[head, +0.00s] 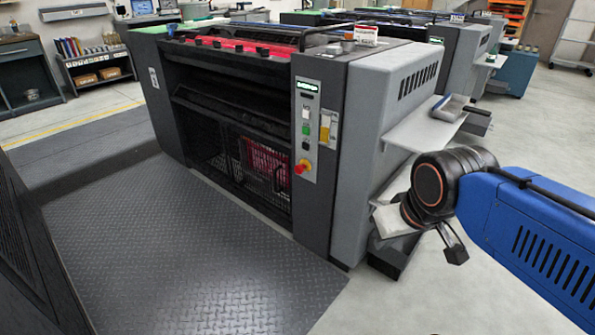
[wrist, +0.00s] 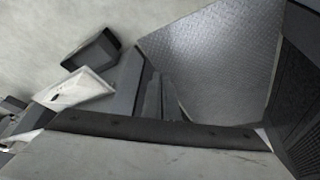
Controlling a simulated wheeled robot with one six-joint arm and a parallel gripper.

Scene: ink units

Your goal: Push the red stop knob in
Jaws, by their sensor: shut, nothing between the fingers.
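The wrist view does not show the knob, and I cannot make out the fingertips there.
The grey press (head: 377,130) stands between my gripper and the panel face. A side shelf (head: 425,127) juts out above my wrist. Open diamond-plate floor (head: 190,240) lies in front of the panel; it also shows in the wrist view (wrist: 215,65).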

